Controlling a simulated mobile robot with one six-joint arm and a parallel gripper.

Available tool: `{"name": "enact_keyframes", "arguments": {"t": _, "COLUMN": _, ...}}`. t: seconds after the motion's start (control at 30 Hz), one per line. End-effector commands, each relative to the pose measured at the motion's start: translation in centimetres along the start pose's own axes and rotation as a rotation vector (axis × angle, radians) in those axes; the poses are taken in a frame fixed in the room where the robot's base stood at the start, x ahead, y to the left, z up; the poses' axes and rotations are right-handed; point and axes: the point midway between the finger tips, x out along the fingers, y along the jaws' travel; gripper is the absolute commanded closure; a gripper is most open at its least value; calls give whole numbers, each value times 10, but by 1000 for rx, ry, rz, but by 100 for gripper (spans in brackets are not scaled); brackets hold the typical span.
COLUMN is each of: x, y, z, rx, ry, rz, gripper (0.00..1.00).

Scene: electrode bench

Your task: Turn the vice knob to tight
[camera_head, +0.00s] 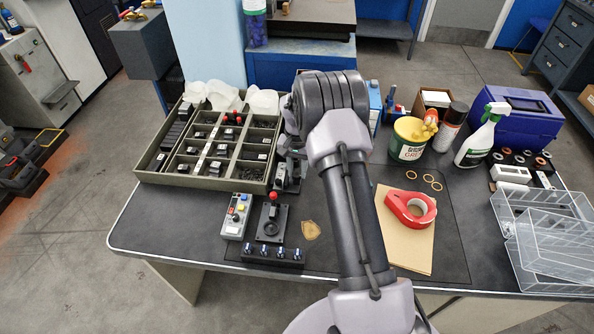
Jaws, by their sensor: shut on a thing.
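The vice (286,180) is a small grey metal device on the bench, just right of the compartment tray and partly behind my arm. My gripper (291,153) is at the vice, mostly hidden by my wrist and forearm. It is shut on what appears to be the vice knob. The knob itself is hidden, so I cannot see how far it is turned.
A compartment tray (150,180) stands left of the vice. A joystick box (270,222) and a button box (236,217) stand in front. A red tape dispenser (410,208), a tub (407,142) and a spray bottle (476,143) are to the right.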

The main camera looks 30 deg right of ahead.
Motion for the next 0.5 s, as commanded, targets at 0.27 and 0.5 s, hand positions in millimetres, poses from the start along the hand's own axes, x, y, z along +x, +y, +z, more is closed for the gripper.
{"name": "enact_keyframes", "arguments": {"t": 0.27, "x": 0, "y": 0, "z": 0, "rx": 59, "ry": 0, "rz": 0, "gripper": 100}}
{"name": "enact_keyframes", "arguments": {"t": 0.5, "x": 0, "y": 0, "z": 0, "rx": 68, "ry": 0, "rz": 0, "gripper": 100}}
